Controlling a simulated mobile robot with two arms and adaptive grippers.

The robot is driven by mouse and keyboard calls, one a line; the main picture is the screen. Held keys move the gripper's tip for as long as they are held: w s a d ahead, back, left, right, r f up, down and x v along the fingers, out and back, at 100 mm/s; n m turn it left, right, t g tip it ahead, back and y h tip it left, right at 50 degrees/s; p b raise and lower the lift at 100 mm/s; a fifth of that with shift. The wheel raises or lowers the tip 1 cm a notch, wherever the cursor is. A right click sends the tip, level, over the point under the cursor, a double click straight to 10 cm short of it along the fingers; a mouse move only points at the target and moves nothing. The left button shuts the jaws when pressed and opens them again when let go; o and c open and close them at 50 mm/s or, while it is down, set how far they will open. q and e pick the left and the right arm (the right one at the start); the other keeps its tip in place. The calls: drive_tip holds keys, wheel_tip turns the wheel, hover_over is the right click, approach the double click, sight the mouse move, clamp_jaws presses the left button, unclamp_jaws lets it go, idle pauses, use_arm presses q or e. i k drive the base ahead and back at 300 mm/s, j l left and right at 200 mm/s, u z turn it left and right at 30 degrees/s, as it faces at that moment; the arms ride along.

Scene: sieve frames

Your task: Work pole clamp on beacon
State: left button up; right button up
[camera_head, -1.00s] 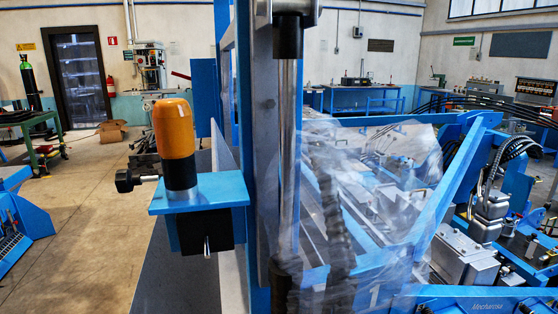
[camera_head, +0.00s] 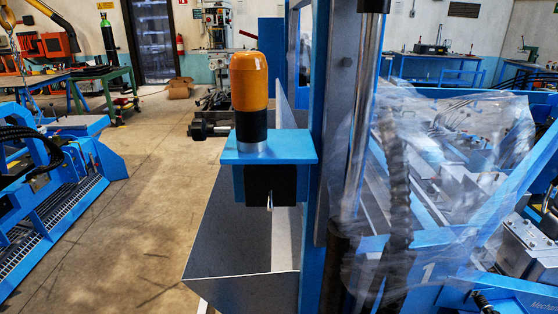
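The beacon (camera_head: 249,82) is an amber dome on a black and silver base. It stands upright on a blue bracket plate (camera_head: 290,147) fixed to the side of a blue upright post (camera_head: 318,240). A black block (camera_head: 270,184) with a silver pin (camera_head: 269,202) sits under the plate. Neither of my grippers shows in the head view.
A steel rod (camera_head: 360,110) and a clear plastic sheet (camera_head: 450,170) are right of the post. A grey metal panel (camera_head: 240,285) lies below the bracket. A blue machine (camera_head: 60,190) stands at left. The floor (camera_head: 150,180) between is mostly clear.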

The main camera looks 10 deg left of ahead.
sight(200, 129)
drive_tip(key=k+j, duration=0.1)
drive_tip(key=j, duration=0.7)
drive_tip(key=k+j, duration=0.15)
drive_tip(key=j, duration=0.25)
drive_tip(key=k+j, duration=0.1)
drive_tip(key=j, duration=0.3)
